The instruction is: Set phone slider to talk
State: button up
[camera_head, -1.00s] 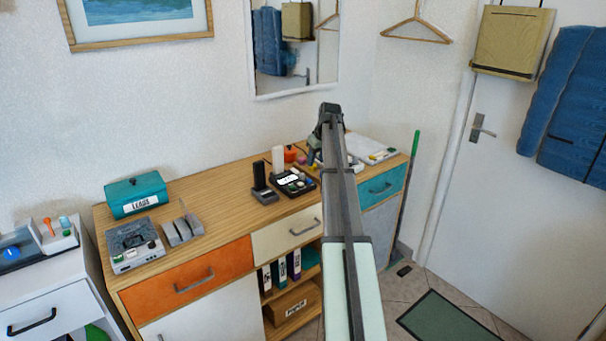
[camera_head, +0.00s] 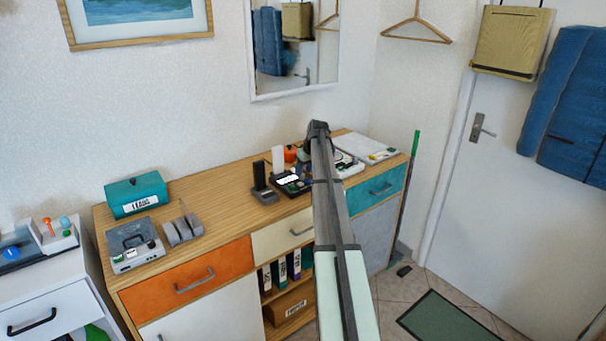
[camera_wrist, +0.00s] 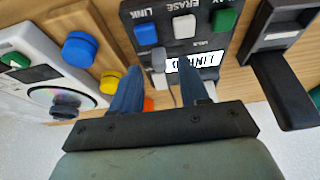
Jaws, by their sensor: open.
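A black device (camera_wrist: 190,22) with a lit display (camera_wrist: 193,63) and blue, white and green buttons marked LINK and ERASE lies before my gripper (camera_wrist: 160,70) in the wrist view. In the head view the same black device (camera_head: 291,184) sits mid-dresser. My gripper is open; its two blue fingers are at the device's edge, beside the display. A small grey piece (camera_wrist: 158,60) shows between the fingertips; I cannot tell whether they touch it. A dark cordless phone on a cradle (camera_head: 262,181) stands left of the device. No slider marked talk is readable.
A yellow knob (camera_wrist: 110,81) is near my left finger. A teal box (camera_head: 137,195) and a grey radio-like unit (camera_head: 134,247) stand at the dresser's left.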

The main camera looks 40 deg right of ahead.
aim_at(302, 176)
jog(key=shift+x, duration=1.3)
jog(key=shift+c, duration=0.4)
grip_shut()
